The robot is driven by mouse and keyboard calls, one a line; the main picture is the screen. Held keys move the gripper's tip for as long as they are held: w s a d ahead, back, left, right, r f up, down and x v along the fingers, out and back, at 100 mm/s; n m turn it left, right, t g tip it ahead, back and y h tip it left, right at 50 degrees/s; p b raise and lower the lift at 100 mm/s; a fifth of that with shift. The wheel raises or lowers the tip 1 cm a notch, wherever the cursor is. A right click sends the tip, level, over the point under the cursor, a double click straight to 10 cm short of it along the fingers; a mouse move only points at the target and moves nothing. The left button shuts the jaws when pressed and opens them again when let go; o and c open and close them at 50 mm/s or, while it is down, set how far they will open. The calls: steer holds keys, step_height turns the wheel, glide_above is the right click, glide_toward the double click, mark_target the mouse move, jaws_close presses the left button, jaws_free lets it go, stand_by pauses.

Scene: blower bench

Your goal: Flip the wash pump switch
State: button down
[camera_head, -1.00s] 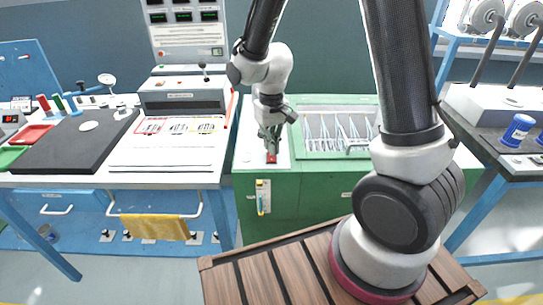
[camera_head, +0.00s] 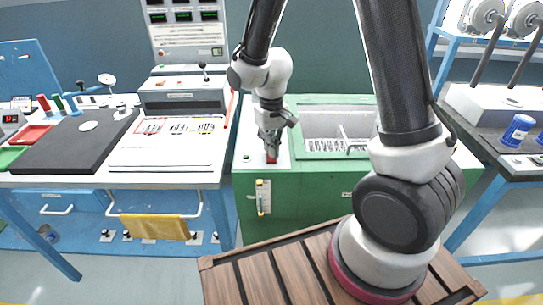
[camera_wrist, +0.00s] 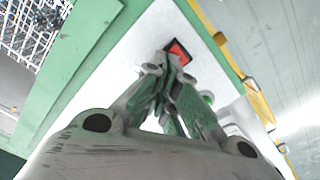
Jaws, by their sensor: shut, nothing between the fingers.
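A red rocker switch (camera_head: 271,158) sits on the white top panel at the front left of the green wash cabinet (camera_head: 300,205). In the wrist view the red switch (camera_wrist: 179,48) shows in a dark frame just beyond my fingertips. My gripper (camera_head: 271,148) points down at the switch with its fingers together and empty. In the wrist view my gripper (camera_wrist: 165,63) covers part of the panel beside the switch. I cannot tell whether the tips touch the switch. The basin (camera_head: 335,122) in the cabinet top holds a wire rack.
A small green button (camera_wrist: 208,97) lies beside the switch. A valve with a yellow handle (camera_head: 262,197) is on the cabinet's front. A white bench with a grey machine (camera_head: 183,95) stands left. A blue canister (camera_head: 517,130) is on the right bench.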

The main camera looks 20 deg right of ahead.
steer(key=shift+r, duration=3.45)
steer(key=s+d+r+m+t, duration=0.2)
steer(key=s+d+r+t, duration=0.2)
steer(key=s+d+r, duration=1)
steer(key=shift+s+d+r, duration=0.4)
steer(key=shift+s+r, duration=1.25)
steer(key=shift+s, duration=0.85)
